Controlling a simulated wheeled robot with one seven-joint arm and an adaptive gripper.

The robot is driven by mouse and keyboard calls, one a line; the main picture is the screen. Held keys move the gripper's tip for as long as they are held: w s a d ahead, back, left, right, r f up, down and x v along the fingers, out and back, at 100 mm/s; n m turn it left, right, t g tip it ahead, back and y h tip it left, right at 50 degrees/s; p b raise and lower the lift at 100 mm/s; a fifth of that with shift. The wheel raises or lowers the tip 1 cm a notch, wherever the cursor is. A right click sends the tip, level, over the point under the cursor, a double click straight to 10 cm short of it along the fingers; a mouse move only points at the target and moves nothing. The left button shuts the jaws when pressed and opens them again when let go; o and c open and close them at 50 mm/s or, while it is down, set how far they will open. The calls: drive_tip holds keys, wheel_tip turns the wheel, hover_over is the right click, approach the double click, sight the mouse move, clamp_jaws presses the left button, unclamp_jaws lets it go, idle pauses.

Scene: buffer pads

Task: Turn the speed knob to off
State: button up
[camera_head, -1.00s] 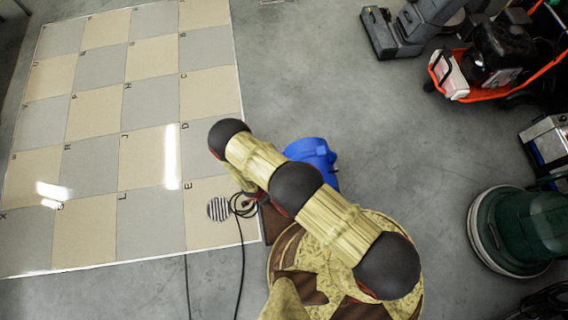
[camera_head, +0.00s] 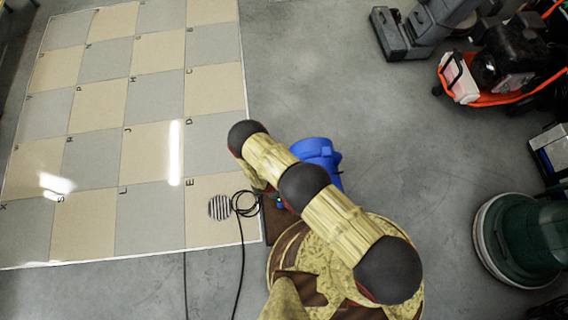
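The speed knob cannot be made out. A blue machine body (camera_head: 318,158) stands on the floor just beyond my arm and is partly covered by it. A small dark part with a green and a blue spot (camera_head: 280,201) shows beside my arm, but it is too small to identify. My arm reaches from the lower right towards the upper left and bends down at its far joint. My gripper is hidden beneath the arm, so its distance from any knob cannot be seen.
A checkered floor of lettered tiles (camera_head: 105,85) fills the left. A striped round pad (camera_head: 220,207) lies beside a coiled black cable (camera_head: 244,204). A green floor machine (camera_head: 530,235), an orange-framed machine (camera_head: 490,98) and a grey machine (camera_head: 400,40) stand at right. Bare floor lies between.

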drive_tip(key=shift+c, duration=1.1)
drive_tip(key=c, duration=0.7)
clamp_jaws()
